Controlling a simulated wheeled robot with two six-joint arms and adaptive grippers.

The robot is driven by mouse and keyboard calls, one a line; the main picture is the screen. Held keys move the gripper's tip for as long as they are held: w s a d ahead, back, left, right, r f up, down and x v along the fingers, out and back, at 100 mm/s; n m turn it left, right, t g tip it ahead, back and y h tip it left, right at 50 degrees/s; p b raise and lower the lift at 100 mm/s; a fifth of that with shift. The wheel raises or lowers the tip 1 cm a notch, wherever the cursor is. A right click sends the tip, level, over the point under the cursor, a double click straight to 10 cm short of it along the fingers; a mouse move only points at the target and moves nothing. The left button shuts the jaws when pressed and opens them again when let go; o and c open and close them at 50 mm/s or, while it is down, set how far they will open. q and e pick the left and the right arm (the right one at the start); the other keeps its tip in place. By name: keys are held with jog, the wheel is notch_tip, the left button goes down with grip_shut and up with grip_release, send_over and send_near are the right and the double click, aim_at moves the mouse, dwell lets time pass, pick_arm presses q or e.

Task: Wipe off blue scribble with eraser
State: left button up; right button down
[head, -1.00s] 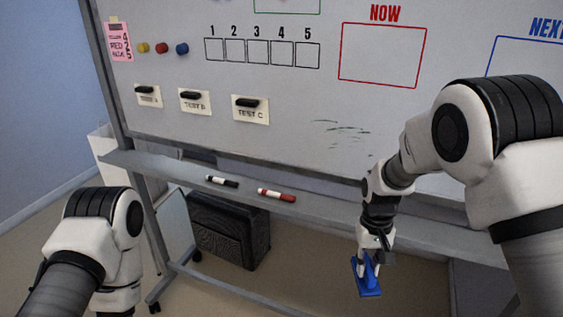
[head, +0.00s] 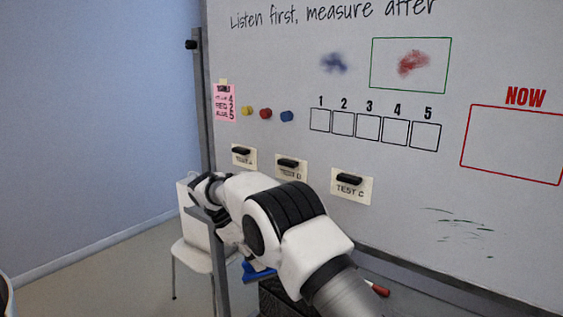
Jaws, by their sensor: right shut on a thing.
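The blue scribble (head: 334,63) is a smudgy dark blue mark high on the whiteboard, left of a green-outlined box. My right gripper (head: 248,257) is shut on the blue eraser (head: 259,272), low in front of the board's lower left part. My right arm's links hide much of the gripper and part of the eraser. The eraser is well below the blue scribble and apart from it. Only a sliver of my left arm shows at the left edge; its gripper is out of view.
A red scribble (head: 412,62) lies in the green box. Colored magnets, a pink note (head: 224,103) and three labeled cards with black holders, such as the TEST C card (head: 352,190), are on the board. A red marker (head: 378,289) shows below. A white chair (head: 190,258) stands behind at left.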

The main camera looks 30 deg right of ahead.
jog(key=w+d+r+n+t+h, duration=0.3)
jog(key=d+r+n+t, duration=0.1)
jog(key=r, duration=0.6)
jog(key=w+d+r+n+t+h, duration=0.2)
jog(key=d+r+n+t+h, duration=0.15)
jog(key=r, duration=0.65)
jog(key=w+d+r+n+t+h, duration=0.3)
jog(key=r+n+h, duration=0.1)
jog(key=r, duration=0.7)
notch_tip(320, 180, up, 13)
jog(key=s+d+h+b, duration=0.1)
jog(key=s+h, duration=0.1)
jog(key=s, duration=0.1)
jog(key=p+x, duration=0.1)
jog(key=x, duration=0.5)
jog(key=shift+w+d+p, duration=0.15)
jog(key=shift+w+p, duration=0.05)
jog(key=shift+p, duration=0.15)
jog(key=shift+t+p+x, duration=0.25)
jog(key=shift+p+x, duration=0.5)
jog(key=shift+x, duration=0.15)
jog(key=shift+f, duration=0.1)
